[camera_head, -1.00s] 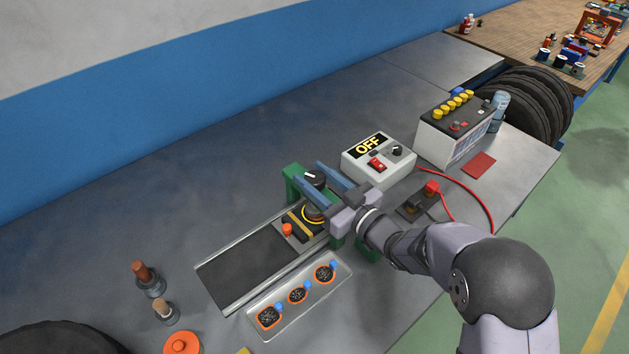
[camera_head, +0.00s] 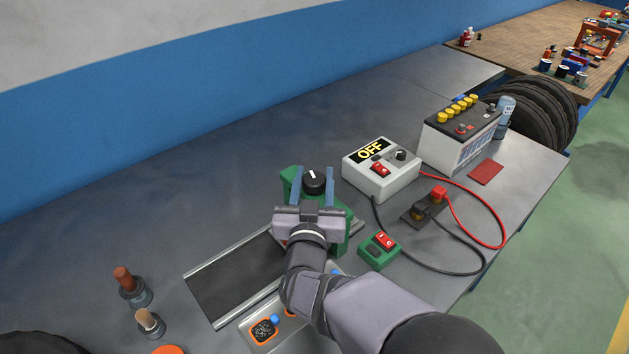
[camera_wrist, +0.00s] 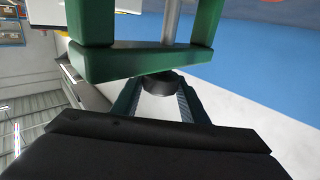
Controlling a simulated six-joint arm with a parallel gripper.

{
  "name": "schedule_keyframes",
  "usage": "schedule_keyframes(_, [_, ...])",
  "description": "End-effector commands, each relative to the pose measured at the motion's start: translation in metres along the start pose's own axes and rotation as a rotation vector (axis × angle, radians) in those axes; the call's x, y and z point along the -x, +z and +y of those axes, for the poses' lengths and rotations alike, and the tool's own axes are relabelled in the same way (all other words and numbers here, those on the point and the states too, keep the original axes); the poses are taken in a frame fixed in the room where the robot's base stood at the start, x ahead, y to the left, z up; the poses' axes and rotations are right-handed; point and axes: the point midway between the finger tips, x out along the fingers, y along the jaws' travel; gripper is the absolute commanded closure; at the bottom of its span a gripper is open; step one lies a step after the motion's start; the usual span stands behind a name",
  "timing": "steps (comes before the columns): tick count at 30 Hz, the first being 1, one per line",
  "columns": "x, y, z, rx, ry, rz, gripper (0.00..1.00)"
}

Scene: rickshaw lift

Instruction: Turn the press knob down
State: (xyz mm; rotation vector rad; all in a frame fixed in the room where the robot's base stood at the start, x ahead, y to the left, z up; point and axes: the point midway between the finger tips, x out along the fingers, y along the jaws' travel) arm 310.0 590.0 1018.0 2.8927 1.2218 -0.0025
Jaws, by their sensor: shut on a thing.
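The black press knob (camera_head: 314,181) with a white pointer mark sits on top of the green press frame (camera_head: 291,180). The pointer aims roughly toward the back of the table. My gripper (camera_head: 314,186) is shut on the knob, one bluish finger on each side. My wrist comes in from the front and hides much of the press and whatever lies under it. In the wrist view the dark knob (camera_wrist: 160,83) shows between the fingers, close to the green frame (camera_wrist: 140,62).
A control box (camera_head: 380,170) reading OFF stands right of the press, with a battery (camera_head: 460,135) behind it. A green box with a red switch (camera_head: 379,250) and cables lie close on the right. A dark rail (camera_head: 235,282) runs left. The back-left tabletop is clear.

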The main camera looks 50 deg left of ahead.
Motion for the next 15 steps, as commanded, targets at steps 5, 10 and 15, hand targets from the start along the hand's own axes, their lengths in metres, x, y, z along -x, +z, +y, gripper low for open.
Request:
schedule_keyframes(5, [0.0001,-0.0019,-0.0040,0.000,0.140,0.000,0.83])
schedule_keyframes(10, [-0.0004,-0.0021,-0.0029,-0.002,0.288,0.001,0.83])
schedule_keyframes(15, [-0.0006,-0.0016,-0.0017,-0.002,0.414,0.002,0.83])
